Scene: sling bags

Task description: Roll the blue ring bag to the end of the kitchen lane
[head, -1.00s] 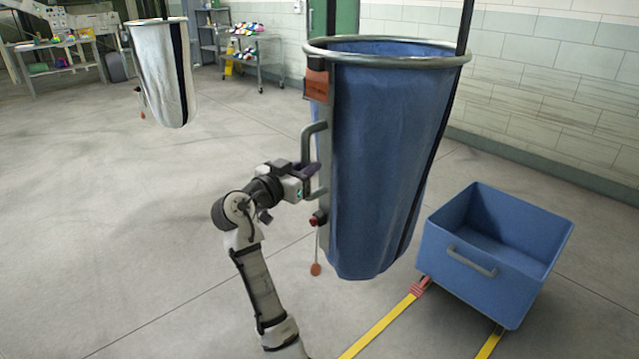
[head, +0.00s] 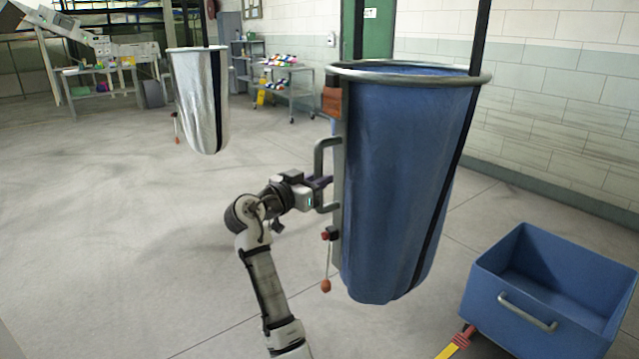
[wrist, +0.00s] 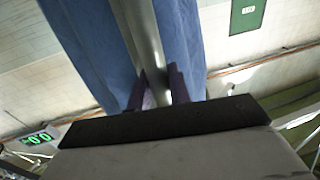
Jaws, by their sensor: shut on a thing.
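The blue ring bag (head: 400,190) hangs from a metal ring at its top, right of centre in the head view. A grey handle (head: 320,160) is fixed to its left side, with an orange tag above and a red-knobbed cord below. My gripper (head: 318,186) is shut on this handle. In the wrist view, the handle bar (wrist: 145,45) stands between the two dark fingers (wrist: 160,88), with the blue cloth (wrist: 185,50) behind it. The bag hangs clear of the floor.
A pale ring bag (head: 200,105) hangs farther back on the left. Shelves and carts (head: 290,85) stand behind. The floor (head: 120,220) on the left is open.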

